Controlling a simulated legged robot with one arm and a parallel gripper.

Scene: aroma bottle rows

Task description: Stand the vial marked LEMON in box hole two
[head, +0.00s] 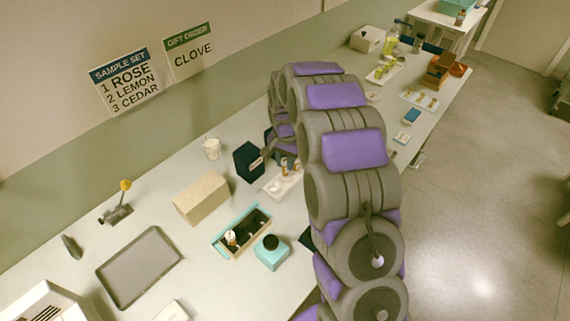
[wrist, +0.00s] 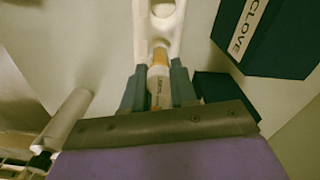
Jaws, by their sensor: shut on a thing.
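In the wrist view my gripper (wrist: 158,82) is shut on a vial (wrist: 159,60) with an orange-brown top part and a pale label. The label's small lettering is hard to read. The vial is at the end of a white rack (wrist: 142,35) with round holes; I cannot tell whether it is clear of it. In the head view the white rack (head: 272,188) shows with small vials near it, partly behind my arm. The teal box (head: 222,247) has a dark inside with holes, and one vial (head: 231,238) stands toward its left end. My gripper is mostly hidden there.
A dark CLOVE box (wrist: 232,38) stands right of the rack; it shows in the head view (head: 246,163). A teal bottle (head: 271,254) and a tan block (head: 201,198) flank the teal box. A sign (head: 125,83) lists 1 ROSE, 2 LEMON, 3 CEDAR. A grey tray (head: 139,266) lies left.

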